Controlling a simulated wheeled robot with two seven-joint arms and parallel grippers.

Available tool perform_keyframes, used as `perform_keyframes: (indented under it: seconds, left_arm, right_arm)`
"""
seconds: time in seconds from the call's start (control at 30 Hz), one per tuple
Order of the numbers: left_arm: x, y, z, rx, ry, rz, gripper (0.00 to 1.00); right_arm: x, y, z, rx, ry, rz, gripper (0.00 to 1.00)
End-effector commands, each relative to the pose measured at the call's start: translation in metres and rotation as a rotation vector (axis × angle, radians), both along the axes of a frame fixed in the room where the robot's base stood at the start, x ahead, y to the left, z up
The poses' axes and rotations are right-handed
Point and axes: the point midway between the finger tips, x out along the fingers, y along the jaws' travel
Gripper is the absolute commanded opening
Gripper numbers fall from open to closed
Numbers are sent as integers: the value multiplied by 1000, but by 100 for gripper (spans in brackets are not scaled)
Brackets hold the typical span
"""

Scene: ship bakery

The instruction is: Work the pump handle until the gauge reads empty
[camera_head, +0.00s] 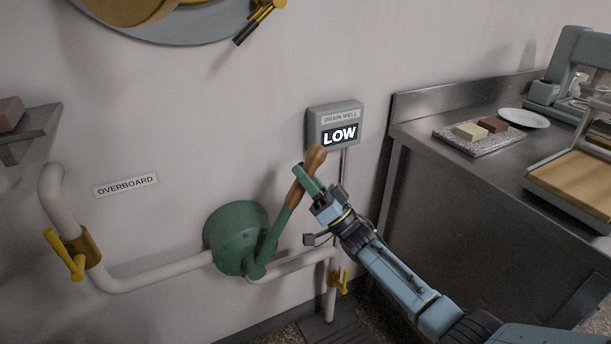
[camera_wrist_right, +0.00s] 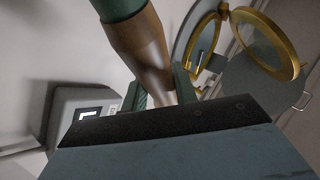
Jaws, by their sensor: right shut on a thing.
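The green pump (camera_head: 238,240) is fixed to the wall in the head view. Its green handle (camera_head: 268,240) with a brown wooden grip leans up and to the right. My right gripper (camera_head: 307,182) is shut on the wooden grip, below its rounded top. In the right wrist view the brown grip (camera_wrist_right: 143,45) passes between the fingers. The gauge (camera_head: 336,125), labelled DRAIN WELL, is on the wall just above and reads LOW. It also shows at the left in the right wrist view (camera_wrist_right: 78,101), its reading unclear there. My left gripper is out of view.
White pipes (camera_head: 160,274) run along the wall, with yellow valve levers at left (camera_head: 63,252) and lower right (camera_head: 344,280). An OVERBOARD label (camera_head: 126,185) is above the left pipe. A steel counter (camera_head: 420,140) with a tray and machine stands at right. A small shelf (camera_head: 35,130) is at far left.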

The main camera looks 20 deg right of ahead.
Motion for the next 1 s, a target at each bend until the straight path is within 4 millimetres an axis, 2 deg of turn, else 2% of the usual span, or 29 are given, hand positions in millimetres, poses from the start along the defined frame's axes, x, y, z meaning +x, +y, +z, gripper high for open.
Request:
perform_keyframes:
  seconds: [0.1, 0.13, 0.3, 0.67, 0.77, 1.0]
  left_arm:
    - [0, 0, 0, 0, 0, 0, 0]
    - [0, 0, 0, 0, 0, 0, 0]
    - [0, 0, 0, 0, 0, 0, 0]
    - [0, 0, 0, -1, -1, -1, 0]
    - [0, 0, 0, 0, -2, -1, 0]
    - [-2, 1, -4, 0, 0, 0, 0]
  right_arm:
    - [0, -3, -5, 7, 16, -3, 0]
    - [0, -4, -5, 7, 17, -4, 30]
    - [0, -3, -4, 5, 13, -4, 50]
    - [-3, -4, -6, 1, 9, -4, 50]
    - [-12, -10, -15, 1, 10, -4, 50]
    - [-45, -33, -51, 1, 11, -4, 50]
